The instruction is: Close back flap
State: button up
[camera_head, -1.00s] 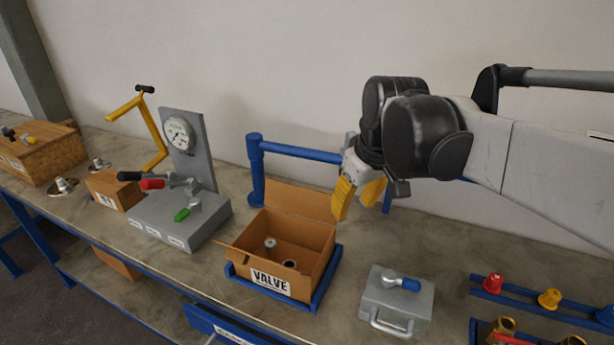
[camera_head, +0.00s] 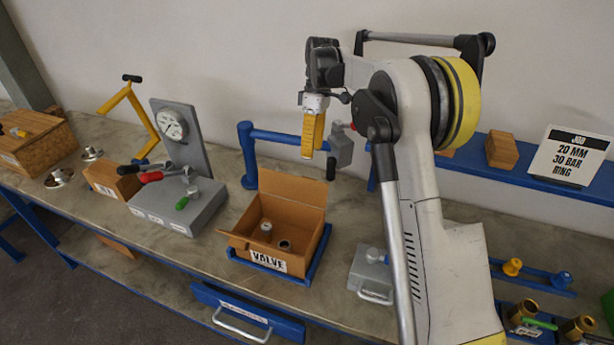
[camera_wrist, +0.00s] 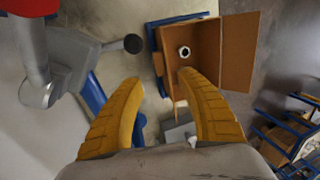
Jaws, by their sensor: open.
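The open cardboard box labelled VALVE (camera_head: 250,255) sits in a blue frame on the bench. Its back flap (camera_head: 292,188) stands up, leaning slightly back. Another flap (camera_head: 232,239) sticks out at the left. Two small round parts lie inside. My gripper (camera_head: 308,154) is open and empty, its yellow fingers pointing down, above and behind the back flap in the picture, apart from it. In the wrist view the box (camera_wrist: 206,40) lies beyond my open fingers (camera_wrist: 160,82), the right finger overlapping its near part. A broad flap (camera_wrist: 238,52) spreads on its right; I cannot tell which.
A blue rail (camera_head: 290,137) runs behind the box. A grey gauge stand (camera_head: 180,140) with levers stands to the left. A grey case (camera_head: 370,275) is at the right, partly hidden by my arm. A shelf with a sign (camera_head: 570,158) is at the back right.

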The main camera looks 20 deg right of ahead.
aim_at(308, 179)
jog(key=b+x, duration=0.1)
jog(key=x, duration=0.8)
jog(key=shift+f+b, duration=0.3)
jog(key=shift+b, duration=0.1)
grip_shut()
